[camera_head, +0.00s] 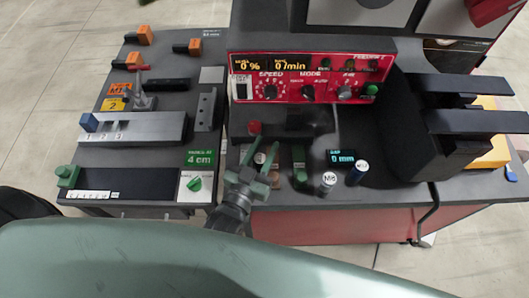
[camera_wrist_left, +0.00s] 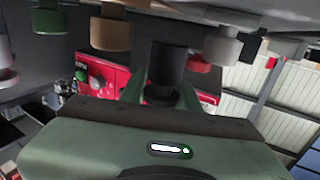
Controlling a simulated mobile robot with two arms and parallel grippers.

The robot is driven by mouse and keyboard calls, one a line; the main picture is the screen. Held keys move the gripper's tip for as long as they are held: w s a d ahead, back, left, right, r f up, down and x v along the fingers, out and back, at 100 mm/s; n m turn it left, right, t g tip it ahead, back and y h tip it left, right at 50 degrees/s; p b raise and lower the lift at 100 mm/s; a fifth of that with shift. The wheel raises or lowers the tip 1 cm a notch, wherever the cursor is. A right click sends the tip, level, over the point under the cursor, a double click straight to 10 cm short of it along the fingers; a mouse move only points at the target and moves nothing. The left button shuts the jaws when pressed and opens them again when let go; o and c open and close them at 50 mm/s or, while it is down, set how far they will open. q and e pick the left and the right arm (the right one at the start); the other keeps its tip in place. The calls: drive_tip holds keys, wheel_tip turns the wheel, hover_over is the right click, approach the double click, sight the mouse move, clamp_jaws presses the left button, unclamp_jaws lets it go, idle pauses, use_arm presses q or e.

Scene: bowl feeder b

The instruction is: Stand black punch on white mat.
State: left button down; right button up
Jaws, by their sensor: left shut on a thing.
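My left gripper (camera_head: 262,158) is above the front left of the right-hand bench, its green fingers pointing away from me. In the left wrist view, the gripper (camera_wrist_left: 162,92) is shut on the black punch (camera_wrist_left: 168,68), a dark cylinder between its fingers. In the head view, the fingers and wrist largely hide what is held. A pale grey-white square (camera_head: 211,75) lies flat at the back right of the left bench; it may be the white mat. It is bare and well away from the gripper. My right gripper is not in view.
A red control panel (camera_head: 310,80) rises behind. A grey slotted block (camera_head: 205,108) stands before the pale square.

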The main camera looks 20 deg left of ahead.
sight(264, 155)
use_arm(q)
drive_tip(key=shift+f, duration=1.35)
drive_tip(key=shift+f, duration=0.2)
drive_tip(key=c, duration=1)
unclamp_jaws()
drive_tip(key=shift+c, duration=0.2)
drive_tip(key=shift+r, duration=0.1)
